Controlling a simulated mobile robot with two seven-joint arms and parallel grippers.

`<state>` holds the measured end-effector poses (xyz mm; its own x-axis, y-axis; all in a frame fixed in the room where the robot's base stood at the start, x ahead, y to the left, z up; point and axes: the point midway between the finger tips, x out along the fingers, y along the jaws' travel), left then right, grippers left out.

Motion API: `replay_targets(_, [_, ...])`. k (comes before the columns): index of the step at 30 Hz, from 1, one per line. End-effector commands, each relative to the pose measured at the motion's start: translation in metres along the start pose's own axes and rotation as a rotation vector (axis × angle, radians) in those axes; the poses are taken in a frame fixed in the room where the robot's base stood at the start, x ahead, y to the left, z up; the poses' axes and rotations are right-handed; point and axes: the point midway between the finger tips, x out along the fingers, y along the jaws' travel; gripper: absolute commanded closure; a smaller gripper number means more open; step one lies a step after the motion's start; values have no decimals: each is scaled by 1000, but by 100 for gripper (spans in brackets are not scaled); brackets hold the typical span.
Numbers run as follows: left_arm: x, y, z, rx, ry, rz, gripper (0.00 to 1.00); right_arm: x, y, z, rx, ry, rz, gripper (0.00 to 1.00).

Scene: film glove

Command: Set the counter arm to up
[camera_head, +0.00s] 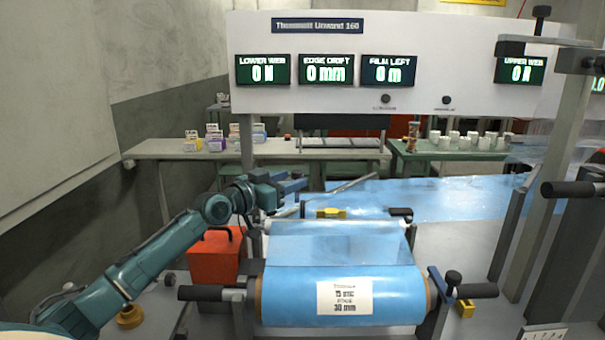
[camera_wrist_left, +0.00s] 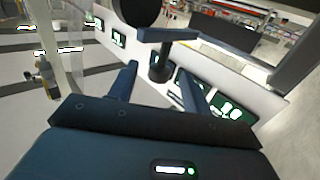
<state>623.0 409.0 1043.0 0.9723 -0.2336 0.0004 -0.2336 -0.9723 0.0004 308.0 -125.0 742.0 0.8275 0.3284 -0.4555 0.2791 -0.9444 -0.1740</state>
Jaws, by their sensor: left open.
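My left gripper (camera_head: 297,184) reaches in from the left above the back of the film unwinder, with its fingers pointing right. In the left wrist view its two fingers (camera_wrist_left: 160,72) stand apart. A short dark cylinder (camera_wrist_left: 160,68) under a blue-grey bar (camera_wrist_left: 166,35) shows between and beyond the fingertips; I cannot tell whether they touch. A slim grey bar (camera_head: 350,185) slants up to the right just past the gripper in the head view. It may be the counter arm, but I cannot tell for sure. My right gripper is not in view.
A blue film roll (camera_head: 400,292) with a white label lies in front, its web running back. A white panel (camera_head: 430,40) carries lit displays, including FILM LEFT at 0 m. A red box (camera_head: 213,262) stands below my left arm. Dark posts (camera_head: 510,225) stand at the right.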

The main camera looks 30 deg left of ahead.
Motion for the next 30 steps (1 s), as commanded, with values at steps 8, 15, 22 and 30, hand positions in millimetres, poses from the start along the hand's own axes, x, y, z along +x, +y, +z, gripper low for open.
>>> replay_targets(8, [40, -1, 0, -2, 2, -1, 51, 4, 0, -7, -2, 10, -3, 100])
replay_targets(15, [51, 0, 0, 0, 0, 0, 51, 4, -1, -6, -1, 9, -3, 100])
replay_targets(22, [51, 0, 1, 0, -1, 0, 51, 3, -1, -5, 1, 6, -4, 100])
replay_targets(30, [51, 0, 0, 0, -1, 0, 73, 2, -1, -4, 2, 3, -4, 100])
